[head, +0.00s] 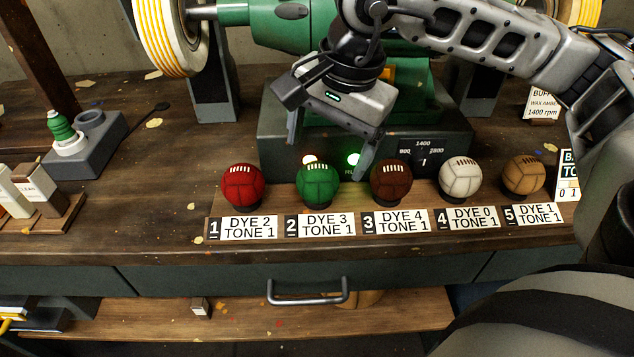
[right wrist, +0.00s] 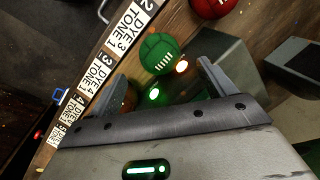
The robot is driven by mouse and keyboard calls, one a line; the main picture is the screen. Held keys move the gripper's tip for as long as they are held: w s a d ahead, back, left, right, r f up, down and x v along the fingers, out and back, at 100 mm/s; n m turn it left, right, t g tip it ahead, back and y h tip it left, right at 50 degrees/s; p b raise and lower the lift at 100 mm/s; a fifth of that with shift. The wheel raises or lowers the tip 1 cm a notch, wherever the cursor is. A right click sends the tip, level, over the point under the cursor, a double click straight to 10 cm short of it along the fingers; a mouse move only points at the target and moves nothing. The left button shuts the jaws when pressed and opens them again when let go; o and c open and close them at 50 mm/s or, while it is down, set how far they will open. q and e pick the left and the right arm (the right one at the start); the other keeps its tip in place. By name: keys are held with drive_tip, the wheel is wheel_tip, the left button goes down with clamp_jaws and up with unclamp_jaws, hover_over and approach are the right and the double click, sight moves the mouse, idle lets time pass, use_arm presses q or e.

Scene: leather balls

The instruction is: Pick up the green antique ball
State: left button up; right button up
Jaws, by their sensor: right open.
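The green antique ball (head: 318,187), with pale lacing on top, sits second from the left in a row of balls, behind the label reading 2, DYE 3 TONE 1. My right gripper (head: 327,158) is open and empty, above and behind the green ball, fingers pointing down. In the right wrist view the green ball (right wrist: 158,53) shows just beyond the gap between the open fingertips (right wrist: 162,73), apart from them. My left gripper is not in view.
A red ball (head: 243,184) stands left of the green one, a dark brown ball (head: 391,182) right of it. Farther right are a white ball (head: 460,178) and a tan ball (head: 523,175). A green buffing machine (head: 270,30) stands behind.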

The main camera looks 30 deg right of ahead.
sight(323, 166)
drive_tip(key=f, duration=0.2)
drive_tip(key=w+f, duration=0.1)
drive_tip(key=f, duration=0.4)
drive_tip(key=shift+w+a+f, duration=0.1)
drive_tip(key=shift+w+a, duration=0.05)
drive_tip(key=shift+a, duration=0.1)
drive_tip(key=c, duration=0.9)
